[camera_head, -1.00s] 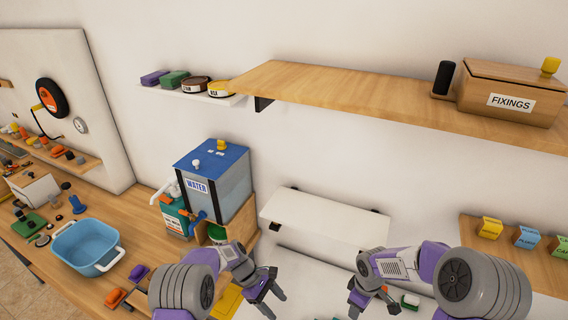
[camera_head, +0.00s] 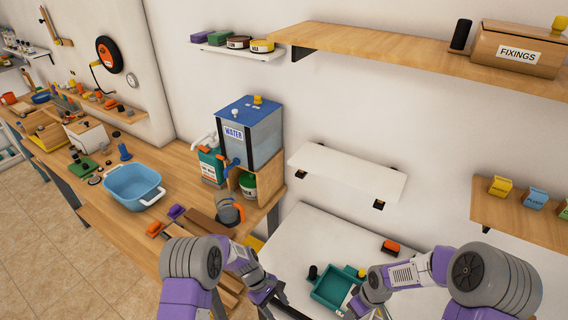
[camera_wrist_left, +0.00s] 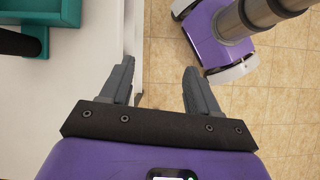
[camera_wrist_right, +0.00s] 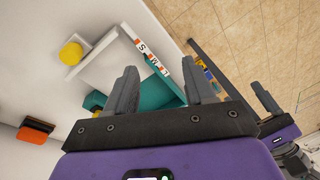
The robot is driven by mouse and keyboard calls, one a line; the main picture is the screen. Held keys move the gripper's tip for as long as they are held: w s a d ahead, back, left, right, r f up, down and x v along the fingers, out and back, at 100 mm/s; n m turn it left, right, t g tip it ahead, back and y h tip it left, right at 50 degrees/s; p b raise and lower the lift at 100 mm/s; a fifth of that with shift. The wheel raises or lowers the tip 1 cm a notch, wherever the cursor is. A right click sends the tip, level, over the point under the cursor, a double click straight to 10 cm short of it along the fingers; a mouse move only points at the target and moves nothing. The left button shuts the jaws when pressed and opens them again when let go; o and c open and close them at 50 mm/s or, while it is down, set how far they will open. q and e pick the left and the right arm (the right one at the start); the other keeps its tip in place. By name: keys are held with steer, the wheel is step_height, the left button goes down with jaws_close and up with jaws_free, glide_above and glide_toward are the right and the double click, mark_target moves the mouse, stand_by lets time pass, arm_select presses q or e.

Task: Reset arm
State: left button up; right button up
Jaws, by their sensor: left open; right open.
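My left gripper (camera_head: 266,292) is low in the head view, over the left edge of the white table. In the left wrist view its two fingers (camera_wrist_left: 158,70) are apart with nothing between them. My right gripper (camera_head: 354,304) is low in the head view, by the teal tray (camera_head: 330,291), and partly cut off by the frame. In the right wrist view its fingers (camera_wrist_right: 160,74) are apart and empty, with the teal tray beyond them. No held object shows.
The white table (camera_head: 318,240) lies below both grippers, with an orange-topped block (camera_head: 390,247) near its back. A wooden bench at left holds a blue basin (camera_head: 133,187) and the water tank (camera_head: 248,135). A white shelf (camera_head: 345,172) and wooden shelves are on the wall.

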arm_select(q)
steer(key=s+a+f+m+t+b, duration=0.2)
steer(key=s+f, duration=0.4)
steer(key=s, duration=0.3)
steer(key=s+a+f+m+t+y+b, duration=0.1)
steer(key=s+a+f+m+t+b, duration=0.1)
steer(key=s+a+f+m+b, duration=0.3)
steer(key=s+f, duration=0.1)
steer(key=s, duration=0.2)
steer(key=shift+s+m+b, duration=0.3)
steer(key=shift+s+b, duration=0.05)
steer(key=shift+b, duration=0.05)
arm_select(e)
steer(key=s+a+f+m+y, duration=0.1)
steer(key=s+a+f+m, duration=0.3)
steer(key=f, duration=0.5)
steer(key=s+a+f+m+y, duration=0.1)
steer(key=s+a+f+m, duration=0.4)
steer(key=s+a+f, duration=0.2)
steer(key=shift+s+a+f+t, duration=0.3)
steer(key=shift+s+f, duration=0.6)
steer(key=shift+s, duration=0.2)
